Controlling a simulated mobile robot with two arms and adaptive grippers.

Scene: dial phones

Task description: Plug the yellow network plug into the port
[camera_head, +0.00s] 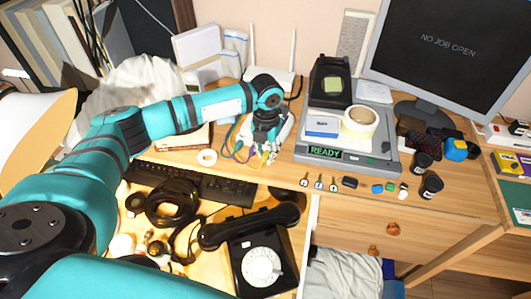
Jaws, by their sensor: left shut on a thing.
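My left gripper (266,146) points down at the middle of the desk. It is shut on what looks like the yellow network plug (265,158), a small yellow piece at its fingertips. The gripper hides part of the plug. Coloured cables (236,148) run beside the gripper on its left. A pale device (286,131) stands right behind and beside the gripper, mostly covered by it. I cannot make out the port or whether the plug touches it. My right gripper is not in view.
A grey scale-like machine reading READY (327,154) stands close on the right, with a tape roll (360,122) on it. A white router (270,77) is behind. A keyboard (190,183) and a black dial phone (258,262) lie in front. Small tags and caps line the desk's front edge.

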